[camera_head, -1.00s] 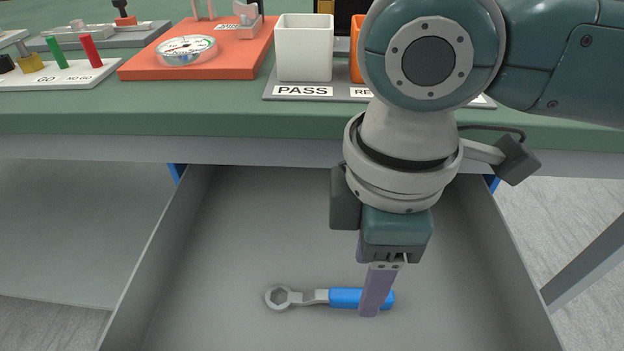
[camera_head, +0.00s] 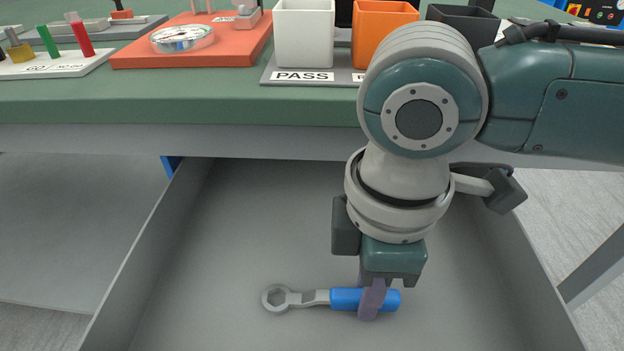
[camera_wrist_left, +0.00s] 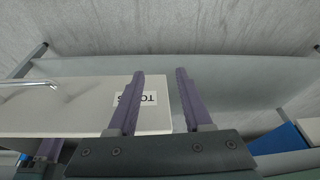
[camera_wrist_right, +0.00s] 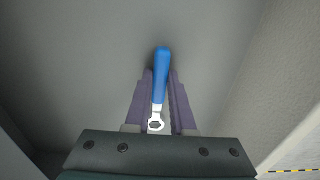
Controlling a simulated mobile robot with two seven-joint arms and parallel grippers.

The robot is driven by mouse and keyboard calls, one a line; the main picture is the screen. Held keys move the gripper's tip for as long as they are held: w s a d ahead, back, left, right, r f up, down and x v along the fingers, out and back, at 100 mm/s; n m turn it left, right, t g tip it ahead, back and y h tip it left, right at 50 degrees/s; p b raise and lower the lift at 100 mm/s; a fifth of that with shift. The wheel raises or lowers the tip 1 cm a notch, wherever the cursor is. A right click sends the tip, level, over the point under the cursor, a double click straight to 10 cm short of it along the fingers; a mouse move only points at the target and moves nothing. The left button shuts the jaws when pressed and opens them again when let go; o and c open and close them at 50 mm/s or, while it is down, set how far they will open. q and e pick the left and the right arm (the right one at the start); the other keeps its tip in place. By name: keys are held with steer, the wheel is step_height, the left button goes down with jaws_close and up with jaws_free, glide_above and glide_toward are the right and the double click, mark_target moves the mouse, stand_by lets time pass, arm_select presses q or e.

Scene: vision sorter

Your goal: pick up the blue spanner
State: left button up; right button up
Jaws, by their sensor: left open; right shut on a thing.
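The blue spanner (camera_head: 345,298), with a grey ring head at its left end, lies across the open grey drawer (camera_head: 240,230). My right gripper (camera_head: 371,312) points down and is shut on its blue handle, right of the handle's middle. In the right wrist view the spanner (camera_wrist_right: 161,70) runs between the two purple fingers, its ring near the palm. I cannot tell whether it still touches the drawer floor. My left gripper (camera_wrist_left: 160,74) shows only in the left wrist view, open and empty, over a pale drawer front with an upside-down label.
Above the drawer is the green bench edge (camera_head: 220,115). On it stand a white bin (camera_head: 304,35), an orange bin (camera_head: 378,30), a dark bin, an orange plate (camera_head: 195,55) with a round gauge, and a white go/no-go block (camera_head: 55,65). Drawer walls flank my right gripper.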

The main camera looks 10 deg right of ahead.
jaws_close()
step_height(320, 180, up, 20)
steer(key=p, duration=0.8)
steer(key=shift+p, duration=0.3)
